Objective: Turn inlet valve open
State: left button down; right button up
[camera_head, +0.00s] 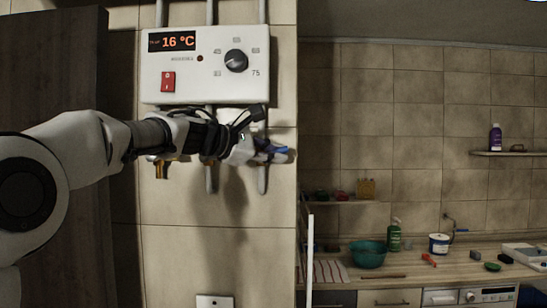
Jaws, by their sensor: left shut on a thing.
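A white water heater (205,85) hangs on the tiled wall, with pipes running down below it. A blue valve handle (275,149) shows below the heater's right side, by the rightmost pipe. My left gripper (258,138) reaches in from the left under the heater and is shut on the blue valve handle. Its fingers hide part of the handle and the valve body, so I cannot tell the handle's exact angle. An orange-brass fitting (161,169) shows below my left wrist at another pipe. My right gripper is not in view.
The heater has a display reading 16 °C, a red switch (168,81) and a black dial (236,61). A wall outlet (214,301) is below. A counter at right holds a teal bowl (368,254) and a green bottle (394,236).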

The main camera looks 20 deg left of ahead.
pick_arm(q)
jog(key=n+t+h+b, duration=0.1)
jog(key=b, duration=0.3)
jog(key=n+t+h+b, duration=0.1)
jog(key=b, duration=0.4)
jog(key=shift+s+a, duration=0.1)
jog(key=shift+a, duration=0.15)
jog(key=n+t+b, duration=0.2)
jog(key=b, duration=0.2)
jog(key=a+r+n+t+b, duration=0.1)
jog(key=n+t+b, duration=0.2)
jog(key=b, duration=0.1)
jog(key=r+n+t+b, duration=0.1)
jog(key=n+t+b, duration=0.1)
jog(key=n+b, duration=0.1)
jog(key=shift+s+a+b, duration=0.2)
jog(key=shift+a+b, duration=0.15)
jog(key=shift+b, duration=0.4)
jog(key=shift+a+r+n+t+y+b, duration=0.2)
jog(key=shift+n+t+y+b, duration=0.45)
jog(key=shift+n+t, duration=0.3)
jog(key=shift+a+r+n+t+y+b, duration=0.1)
jog(key=shift+a+n+t+y+b, duration=0.1)
jog(key=shift+n+t+y+b, duration=0.7)
jog(key=shift+s+n+p, duration=0.1)
jog(key=shift+n+p, duration=0.2)
jog(key=shift+n, duration=0.15)
jog(key=c, duration=1.2)
grip_release()
